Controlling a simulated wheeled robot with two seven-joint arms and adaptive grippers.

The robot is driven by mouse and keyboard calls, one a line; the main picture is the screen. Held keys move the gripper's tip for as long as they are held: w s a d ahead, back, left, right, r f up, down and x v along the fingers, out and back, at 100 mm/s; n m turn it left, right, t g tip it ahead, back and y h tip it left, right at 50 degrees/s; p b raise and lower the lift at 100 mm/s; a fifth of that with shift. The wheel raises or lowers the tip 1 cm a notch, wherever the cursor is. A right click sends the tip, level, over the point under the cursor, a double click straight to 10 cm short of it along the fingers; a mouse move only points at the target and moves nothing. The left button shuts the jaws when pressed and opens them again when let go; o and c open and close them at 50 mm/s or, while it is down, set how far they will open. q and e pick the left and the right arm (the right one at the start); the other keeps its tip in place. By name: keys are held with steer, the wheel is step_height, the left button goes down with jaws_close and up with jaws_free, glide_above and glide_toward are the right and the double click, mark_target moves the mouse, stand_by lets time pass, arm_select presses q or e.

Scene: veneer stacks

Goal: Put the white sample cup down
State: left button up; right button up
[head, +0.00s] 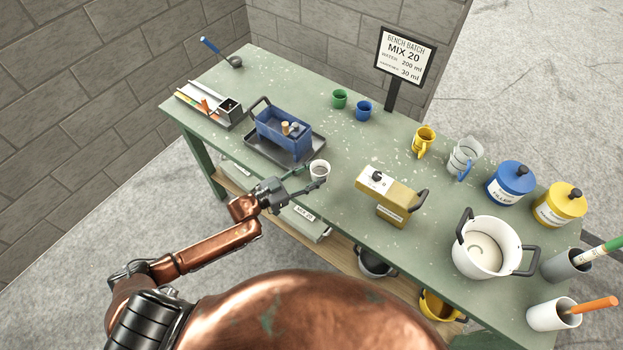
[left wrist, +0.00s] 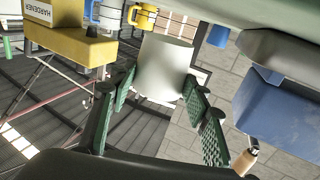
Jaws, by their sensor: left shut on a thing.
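The white sample cup (head: 320,170) is upright near the front edge of the green bench (head: 335,221), just right of the dark tray; something grey shows inside it. My left gripper (head: 306,181) reaches in from the front left and is shut on the cup. In the left wrist view the cup (left wrist: 165,68) sits between the green-padded fingers (left wrist: 158,100). I cannot tell whether its base touches the bench top. My right gripper is not in view.
A dark tray (head: 259,155) with a blue caddy (head: 271,128) stands left of the cup. A yellow hardener container (head: 391,207) stands to its right. Green (head: 339,98) and blue (head: 363,111) cups stand behind. Bench between them is clear. A white pot (head: 487,253) stands further right.

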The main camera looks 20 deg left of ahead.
arm_select(q)
steer(key=shift+w+a+f, duration=0.15)
steer(key=shift+a+f, duration=0.05)
steer(key=shift+f, duration=1.65)
steer(key=shift+f+b, duration=0.25)
steer(key=shift+b, duration=0.05)
steer(key=o, duration=1.1)
steer(key=shift+r, duration=0.1)
steer(key=shift+r, duration=0.15)
steer(key=v, duration=1.2)
steer(key=shift+a, duration=0.1)
